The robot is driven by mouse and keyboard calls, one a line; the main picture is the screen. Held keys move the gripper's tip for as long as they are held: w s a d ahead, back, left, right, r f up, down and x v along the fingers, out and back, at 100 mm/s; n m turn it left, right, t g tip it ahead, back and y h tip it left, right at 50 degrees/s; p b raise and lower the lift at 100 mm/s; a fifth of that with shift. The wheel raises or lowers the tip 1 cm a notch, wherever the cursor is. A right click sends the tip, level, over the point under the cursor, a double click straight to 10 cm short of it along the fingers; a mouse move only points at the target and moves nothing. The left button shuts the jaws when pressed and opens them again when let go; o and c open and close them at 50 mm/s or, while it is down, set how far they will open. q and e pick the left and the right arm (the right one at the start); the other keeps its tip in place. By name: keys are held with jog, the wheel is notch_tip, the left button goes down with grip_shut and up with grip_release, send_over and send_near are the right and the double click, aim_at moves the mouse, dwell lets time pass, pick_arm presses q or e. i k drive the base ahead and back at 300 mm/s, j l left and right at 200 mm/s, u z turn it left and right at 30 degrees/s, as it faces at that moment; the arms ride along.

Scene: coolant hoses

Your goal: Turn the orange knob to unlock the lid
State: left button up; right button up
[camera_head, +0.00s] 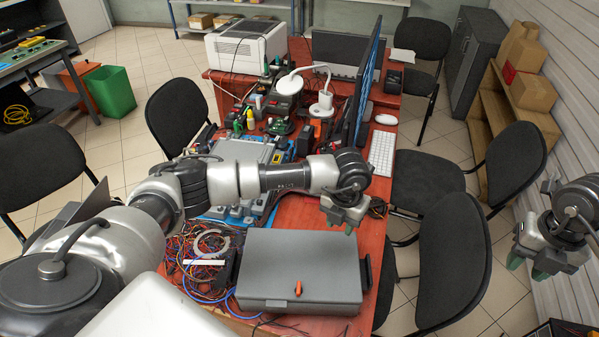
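The orange knob (298,288) sits on the front part of a closed grey box lid (305,257), pointing roughly toward the box's front edge. The grey box lies flat on the red desk in the head view. My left gripper (341,226) hangs above the back right part of the box, apart from the knob, with its fingers spread and nothing between them. My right gripper (528,267) is far to the right, off the desk above the floor, also with its fingers apart and empty.
Tangled red and blue wires (200,255) lie left of the box. Behind are a grey device (235,160), a monitor (367,85), a white keyboard (382,153) and a white printer (246,45). Black chairs (452,262) stand right of the desk.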

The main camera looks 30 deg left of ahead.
aim_at(298, 290)
jog(key=k, duration=1)
